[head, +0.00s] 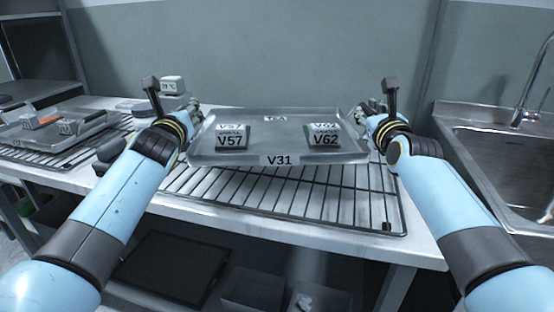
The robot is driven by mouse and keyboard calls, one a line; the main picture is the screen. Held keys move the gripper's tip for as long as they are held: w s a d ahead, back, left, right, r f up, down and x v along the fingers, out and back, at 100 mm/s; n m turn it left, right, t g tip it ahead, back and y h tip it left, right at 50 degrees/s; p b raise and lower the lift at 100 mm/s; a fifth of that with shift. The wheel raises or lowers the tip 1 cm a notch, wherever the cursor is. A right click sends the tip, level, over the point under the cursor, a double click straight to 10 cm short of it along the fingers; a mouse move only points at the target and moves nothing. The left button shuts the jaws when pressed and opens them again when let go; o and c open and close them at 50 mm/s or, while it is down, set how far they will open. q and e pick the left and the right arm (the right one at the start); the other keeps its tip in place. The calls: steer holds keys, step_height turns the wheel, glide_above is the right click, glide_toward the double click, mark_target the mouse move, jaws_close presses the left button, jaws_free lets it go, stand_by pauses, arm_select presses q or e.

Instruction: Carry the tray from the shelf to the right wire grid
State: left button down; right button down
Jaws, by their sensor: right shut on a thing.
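A grey metal tray (275,147) labelled V31 is between my two grippers, over the right wire grid (290,188). Its front edge is above the grid bars; I cannot tell whether its back part touches them. Two small labelled blocks stand on it, V57 (232,139) at left and V62 (324,138) at right. My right gripper (370,109) is shut on the tray's right edge. My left gripper (195,112) is at the tray's left edge; its fingers are mostly hidden behind the wrist, so their grip is unclear.
Another tray (62,143) with small items lies on a left wire grid (50,158). A small device with a display (172,88) stands behind my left wrist. A steel sink (500,155) with a tap is at right. Bins (250,288) are under the table.

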mark_target(364, 134)
arm_select(q)
steer(key=shift+d+r, duration=0.25)
steer(key=shift+d, duration=0.05)
arm_select(e)
steer(key=shift+a+r, duration=0.2)
steer(key=shift+a, duration=0.05)
arm_select(q)
steer(key=shift+f, duration=0.2)
arm_select(e)
steer(key=shift+f, duration=0.2)
